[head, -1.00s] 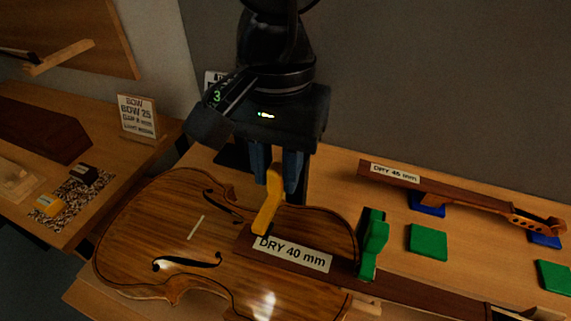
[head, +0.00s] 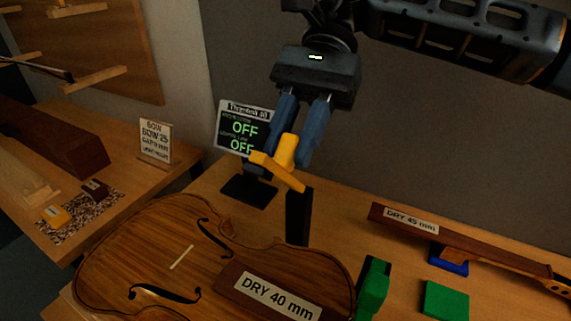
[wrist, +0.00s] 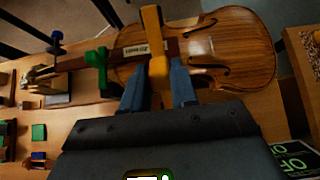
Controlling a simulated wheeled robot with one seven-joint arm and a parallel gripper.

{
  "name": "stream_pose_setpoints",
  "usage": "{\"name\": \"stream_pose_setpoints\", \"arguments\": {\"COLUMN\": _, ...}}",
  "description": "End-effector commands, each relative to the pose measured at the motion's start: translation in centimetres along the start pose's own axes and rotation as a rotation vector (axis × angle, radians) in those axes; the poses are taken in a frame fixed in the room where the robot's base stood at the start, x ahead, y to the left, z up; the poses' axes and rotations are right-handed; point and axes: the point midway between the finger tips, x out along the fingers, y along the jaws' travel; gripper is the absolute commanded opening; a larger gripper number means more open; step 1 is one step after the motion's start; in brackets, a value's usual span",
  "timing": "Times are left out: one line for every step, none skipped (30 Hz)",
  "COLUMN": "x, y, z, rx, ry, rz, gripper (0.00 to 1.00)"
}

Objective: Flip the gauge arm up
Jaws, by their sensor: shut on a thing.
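The gauge arm (head: 286,152) is a yellow-orange bar with a crosspiece, raised near the top of a black post (head: 299,215) behind the violin. My gripper (head: 293,148) has its two blue fingers closed on either side of the yellow piece, well above the violin's top. In the wrist view the yellow arm (wrist: 153,32) sticks out between the blue fingers (wrist: 158,92), with the violin (wrist: 235,50) beyond. The joint between arm and post is partly hidden.
The violin (head: 110,255) lies on the bench with a dark fingerboard labelled DRY 40 mm (head: 277,297) and a green clamp (head: 372,287). A display reading OFF (head: 245,130) stands behind, left of my gripper. Another neck (head: 410,220) lies at right near green pads (head: 445,298).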

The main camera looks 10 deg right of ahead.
Motion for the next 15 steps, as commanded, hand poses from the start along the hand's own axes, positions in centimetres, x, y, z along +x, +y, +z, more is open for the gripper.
{"name": "stream_pose_setpoints", "arguments": {"x": 0.0, "y": -0.1, "z": -0.6, "rx": 0.0, "ry": -0.036, "rz": -0.003, "gripper": 0.0}}
{"name": "stream_pose_setpoints", "arguments": {"x": -0.2, "y": -0.1, "z": -0.7, "rx": 0.0, "ry": -0.055, "rz": -0.004, "gripper": 0.0}}
{"name": "stream_pose_setpoints", "arguments": {"x": -0.4, "y": 0.0, "z": -0.8, "rx": 0.0, "ry": -0.08, "rz": -0.002, "gripper": 0.0}}
{"name": "stream_pose_setpoints", "arguments": {"x": -0.6, "y": 0.0, "z": -0.9, "rx": 0.001, "ry": -0.096, "rz": -0.004, "gripper": 0.0}}
{"name": "stream_pose_setpoints", "arguments": {"x": -0.7, "y": 0.0, "z": -0.9, "rx": 0.0, "ry": -0.112, "rz": -0.002, "gripper": 0.0}}
{"name": "stream_pose_setpoints", "arguments": {"x": -0.9, "y": 0.0, "z": -1.0, "rx": 0.001, "ry": -0.131, "rz": -0.002, "gripper": 0.0}}
{"name": "stream_pose_setpoints", "arguments": {"x": -1.0, "y": 0.0, "z": -1.1, "rx": 0.001, "ry": -0.143, "rz": -0.002, "gripper": 0.0}}
{"name": "stream_pose_setpoints", "arguments": {"x": -1.1, "y": 0.0, "z": -1.1, "rx": 0.001, "ry": -0.155, "rz": -0.001, "gripper": 0.0}}
{"name": "stream_pose_setpoints", "arguments": {"x": -1.2, "y": 0.0, "z": -1.1, "rx": 0.001, "ry": -0.17, "rz": -0.001, "gripper": 0.0}}
{"name": "stream_pose_setpoints", "arguments": {"x": -1.3, "y": 0.0, "z": -1.2, "rx": 0.001, "ry": -0.18, "rz": -0.001, "gripper": 0.0}}
{"name": "stream_pose_setpoints", "arguments": {"x": -1.4, "y": 0.0, "z": -1.2, "rx": 0.002, "ry": -0.187, "rz": -0.001, "gripper": 0.0}}
{"name": "stream_pose_setpoints", "arguments": {"x": -1.5, "y": 0.0, "z": -1.3, "rx": 0.001, "ry": -0.196, "rz": 0.0, "gripper": 0.0}}
{"name": "stream_pose_setpoints", "arguments": {"x": -1.5, "y": 0.0, "z": -1.3, "rx": 0.001, "ry": -0.202, "rz": 0.0, "gripper": 0.0}}
{"name": "stream_pose_setpoints", "arguments": {"x": -1.6, "y": 0.0, "z": -1.3, "rx": 0.001, "ry": -0.208, "rz": 0.0, "gripper": 0.0}}
{"name": "stream_pose_setpoints", "arguments": {"x": -1.7, "y": 0.0, "z": -1.3, "rx": 0.001, "ry": -0.214, "rz": 0.0, "gripper": 0.0}}
